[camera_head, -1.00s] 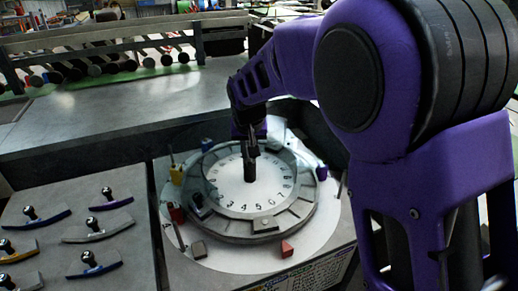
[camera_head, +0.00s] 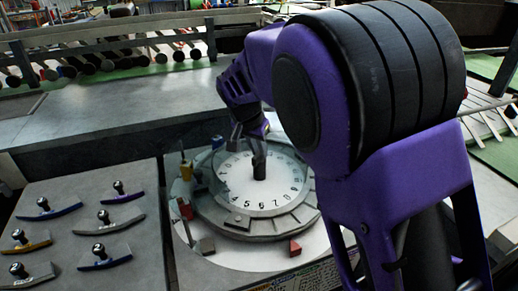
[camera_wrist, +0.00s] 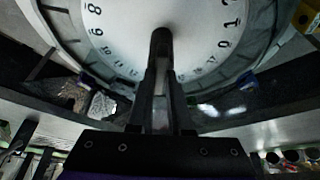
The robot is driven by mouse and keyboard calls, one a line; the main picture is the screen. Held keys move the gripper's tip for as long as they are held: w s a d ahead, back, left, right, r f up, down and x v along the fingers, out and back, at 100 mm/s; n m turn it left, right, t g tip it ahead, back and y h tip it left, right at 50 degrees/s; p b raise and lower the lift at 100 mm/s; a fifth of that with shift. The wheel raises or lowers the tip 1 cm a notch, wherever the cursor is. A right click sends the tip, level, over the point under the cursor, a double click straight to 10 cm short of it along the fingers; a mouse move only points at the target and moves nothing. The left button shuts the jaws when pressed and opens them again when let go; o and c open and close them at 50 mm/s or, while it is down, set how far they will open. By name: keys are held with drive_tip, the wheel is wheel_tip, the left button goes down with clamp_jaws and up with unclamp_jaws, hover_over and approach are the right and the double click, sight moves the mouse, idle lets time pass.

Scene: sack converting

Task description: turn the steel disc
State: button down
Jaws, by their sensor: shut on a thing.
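The steel disc (camera_head: 238,185) is a round pale dial with black numbers inside a grey segmented ring (camera_head: 285,222). It lies flat on a larger pale round plate (camera_head: 240,257). The disc also fills the top of the wrist view (camera_wrist: 120,35). A dark upright post (camera_head: 259,170) stands at its middle. My gripper (camera_head: 256,143) is above the disc's middle, shut on the post. In the wrist view, my gripper's fingers (camera_wrist: 161,70) meet the post (camera_wrist: 161,36). My arm hides the disc's far right side.
A red wedge (camera_head: 295,248) and a grey block (camera_head: 205,245) sit at the plate's front. A grey panel (camera_head: 60,240) at left carries several black-knobbed curved pieces. The grey bench (camera_head: 110,130) behind is clear.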

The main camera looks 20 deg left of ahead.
drive_tip(key=shift+a+m+h+p, duration=0.1)
drive_tip(key=shift+m+h+p, duration=0.6)
drive_tip(key=shift+m, duration=1.3)
drive_tip(key=shift+w+m+g+h+p, duration=0.1)
drive_tip(key=shift+m+g+h+p, duration=0.6)
drive_tip(key=shift+m, duration=1.5)
drive_tip(key=c, duration=0.8)
unclamp_jaws()
drive_tip(key=shift+c, duration=0.2)
drive_tip(key=p+v, duration=0.2)
drive_tip(key=v, duration=1.5)
drive_tip(key=shift+r, duration=0.2)
drive_tip(key=shift+a, duration=0.15)
